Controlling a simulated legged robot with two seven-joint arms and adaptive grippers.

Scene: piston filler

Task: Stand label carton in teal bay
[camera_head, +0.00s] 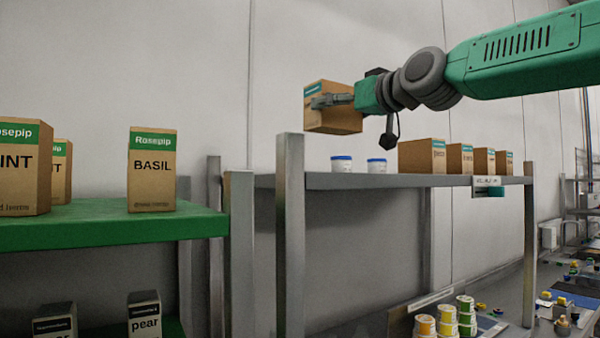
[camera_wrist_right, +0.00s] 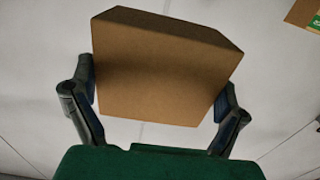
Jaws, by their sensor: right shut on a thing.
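My right gripper (camera_head: 335,100) is shut on a brown carton (camera_head: 333,119) with a teal-green band and holds it in the air above the left end of the grey shelf. The carton looks tilted; its printed name cannot be read. In the right wrist view the two fingers of my gripper (camera_wrist_right: 155,100) press the sides of the carton (camera_wrist_right: 160,68), which shows a plain brown face. A teal marker (camera_head: 488,191) with a small white label hangs at the front edge of the grey shelf (camera_head: 340,181), near its right end. My left gripper is out of view.
Several brown cartons (camera_head: 422,157) stand in a row on the shelf's right part. Two white jars with blue lids (camera_head: 341,164) stand at its left. A green shelf (camera_head: 110,226) at left bears a BASIL carton (camera_head: 152,171) and others. A metal post (camera_head: 290,230) rises above the shelf's near corner.

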